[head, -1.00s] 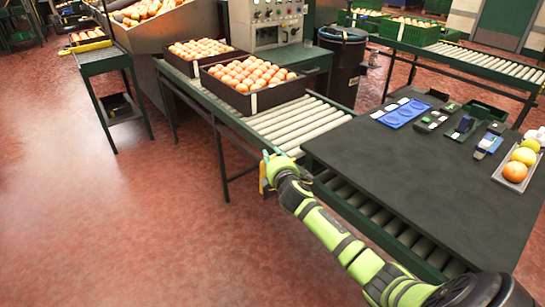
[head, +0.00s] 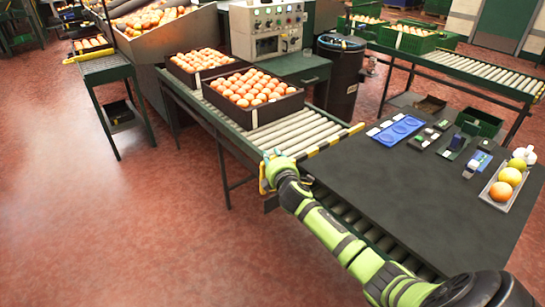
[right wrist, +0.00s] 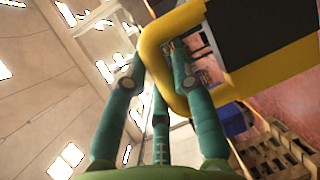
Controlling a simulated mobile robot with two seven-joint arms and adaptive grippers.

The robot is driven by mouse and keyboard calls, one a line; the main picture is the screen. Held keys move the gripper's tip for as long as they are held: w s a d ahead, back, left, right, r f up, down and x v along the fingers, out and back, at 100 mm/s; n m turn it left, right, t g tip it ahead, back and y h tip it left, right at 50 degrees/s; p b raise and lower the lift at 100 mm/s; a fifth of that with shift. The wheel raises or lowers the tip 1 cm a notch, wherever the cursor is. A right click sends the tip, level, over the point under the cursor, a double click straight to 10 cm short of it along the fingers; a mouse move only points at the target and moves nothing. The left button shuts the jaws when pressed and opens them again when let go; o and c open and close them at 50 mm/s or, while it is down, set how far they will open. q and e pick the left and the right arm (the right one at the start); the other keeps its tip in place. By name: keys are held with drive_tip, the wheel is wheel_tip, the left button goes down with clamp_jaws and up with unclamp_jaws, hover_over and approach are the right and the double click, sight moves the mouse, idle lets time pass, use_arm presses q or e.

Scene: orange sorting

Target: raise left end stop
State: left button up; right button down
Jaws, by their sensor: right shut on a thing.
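The end stop is a yellow-edged bar across the near end of the left roller conveyor; its top edge (head: 338,138) shows above the rollers beside the dark table. My right gripper (head: 270,158) is at the bar's left end, with a yellow part (head: 263,180) hanging beside its fingers. In the right wrist view, the green fingers (right wrist: 165,80) are closed around the rounded yellow frame of the end stop (right wrist: 155,42), which has a dark panel. The fingers partly hide the gripped spot. My left gripper is out of view.
Two dark crates of oranges stand on the conveyor; the nearer crate (head: 245,115) is upstream of bare rollers (head: 300,130). The dark table (head: 400,200) carries a blue tray (head: 395,130), small devices and a fruit tray (head: 490,196). Red floor is open at left.

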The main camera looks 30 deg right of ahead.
drive_tip(key=shift+w+r, duration=0.1)
drive_tip(key=shift+r, duration=0.25)
drive_tip(key=c, duration=1)
unclamp_jaws()
drive_tip(key=shift+f, duration=0.1)
drive_tip(key=shift+s, duration=0.2)
drive_tip(key=shift+s+a, duration=0.15)
drive_tip(key=shift+s, duration=0.1)
drive_tip(key=v, duration=1.1)
drive_tip(key=shift+s, duration=0.1)
